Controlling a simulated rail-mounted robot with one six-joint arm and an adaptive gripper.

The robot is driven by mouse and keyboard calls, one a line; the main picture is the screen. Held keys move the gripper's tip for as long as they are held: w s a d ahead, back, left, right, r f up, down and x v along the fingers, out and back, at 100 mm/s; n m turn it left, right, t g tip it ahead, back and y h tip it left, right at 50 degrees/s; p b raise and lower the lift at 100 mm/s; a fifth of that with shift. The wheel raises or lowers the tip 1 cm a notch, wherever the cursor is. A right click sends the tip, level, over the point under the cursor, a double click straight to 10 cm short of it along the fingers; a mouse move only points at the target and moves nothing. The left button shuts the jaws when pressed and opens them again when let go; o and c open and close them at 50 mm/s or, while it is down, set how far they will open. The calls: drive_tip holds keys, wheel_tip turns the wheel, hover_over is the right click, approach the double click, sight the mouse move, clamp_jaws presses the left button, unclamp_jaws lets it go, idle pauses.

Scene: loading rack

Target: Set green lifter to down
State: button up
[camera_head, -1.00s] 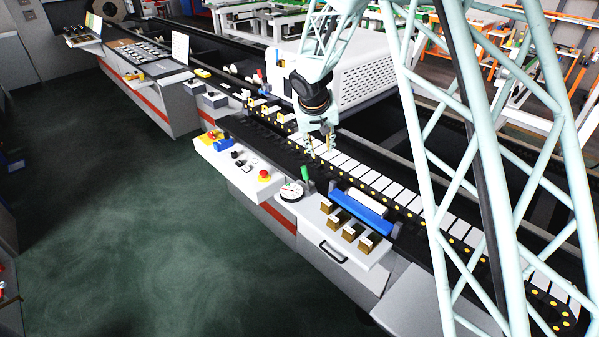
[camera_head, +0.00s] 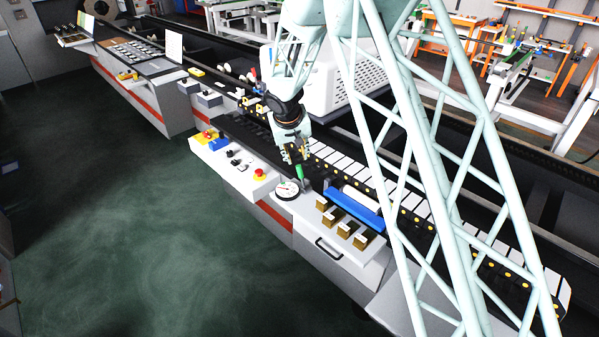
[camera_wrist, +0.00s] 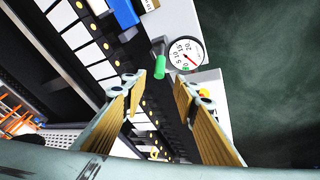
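The green lifter is a small lever with a green handle (camera_head: 299,172) beside the round dial gauge (camera_head: 287,190) on the white panel. In the wrist view its green handle (camera_wrist: 160,67) sits at the end of a dark grey arm, just beyond the gap between my fingertips. My gripper (camera_head: 294,153) is just above and behind the handle in the head view. In the wrist view my gripper (camera_wrist: 158,84) is open and empty, with one finger on each side of the gap. I cannot tell whether either finger touches the handle.
A blue block (camera_head: 353,209) and several brass-coloured blocks (camera_head: 343,229) stand right of the gauge. A red and yellow emergency button (camera_head: 259,174) is to its left. The conveyor with white plates (camera_head: 413,206) runs behind. The green floor (camera_head: 130,230) in front is clear.

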sight(299, 169)
drive_tip(key=shift+f, duration=0.1)
drive_tip(key=shift+p+x, duration=1.05)
drive_tip(key=shift+x, duration=5.75)
drive_tip(key=shift+c, duration=0.2)
clamp_jaws()
